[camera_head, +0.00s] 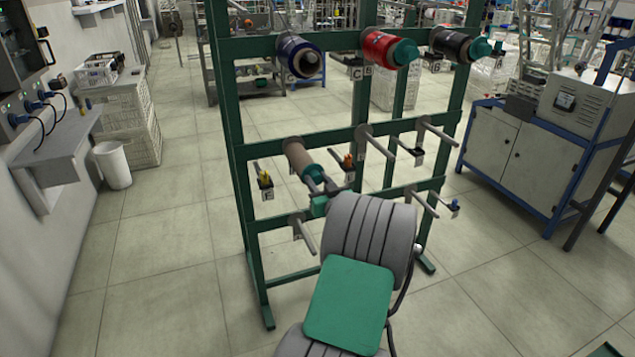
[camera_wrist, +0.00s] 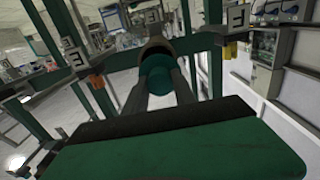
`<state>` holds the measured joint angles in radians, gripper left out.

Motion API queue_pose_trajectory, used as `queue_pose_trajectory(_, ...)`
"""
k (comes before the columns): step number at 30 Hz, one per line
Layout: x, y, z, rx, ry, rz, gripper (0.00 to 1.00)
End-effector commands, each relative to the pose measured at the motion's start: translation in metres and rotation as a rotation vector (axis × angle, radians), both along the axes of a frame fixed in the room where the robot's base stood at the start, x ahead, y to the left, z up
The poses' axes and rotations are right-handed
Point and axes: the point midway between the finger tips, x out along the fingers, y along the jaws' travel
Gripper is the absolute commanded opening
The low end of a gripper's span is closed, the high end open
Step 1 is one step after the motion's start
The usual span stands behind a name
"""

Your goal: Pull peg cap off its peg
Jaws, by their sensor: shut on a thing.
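The peg cap (camera_head: 313,173) is teal green and sits at the near end of a brown bobbin tube (camera_head: 297,155) on the middle row of the green rack. In the wrist view the cap (camera_wrist: 155,80) is a teal disc in front of the tube's rim (camera_wrist: 155,48). My gripper (camera_head: 322,185) is at the cap, its two fingers on either side, shut on it. The wrist view shows the fingers (camera_wrist: 157,88) reaching to the cap's sides. The peg itself is hidden behind the cap and tube.
The green rack (camera_head: 236,130) carries blue (camera_head: 300,57), red (camera_head: 379,48) and black (camera_head: 452,44) spools above. Bare pegs (camera_head: 376,142) stick out to the right and a lower one (camera_head: 303,235) below. A white bin (camera_head: 114,165) stands left; the floor around is open.

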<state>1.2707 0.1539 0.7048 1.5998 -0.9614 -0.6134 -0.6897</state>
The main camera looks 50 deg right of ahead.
Motion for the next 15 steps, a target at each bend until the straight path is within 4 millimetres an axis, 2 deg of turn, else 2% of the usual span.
queue_pose_trajectory(15,-0.021,0.012,-0.001,0.000,0.000,-0.001,0.00)
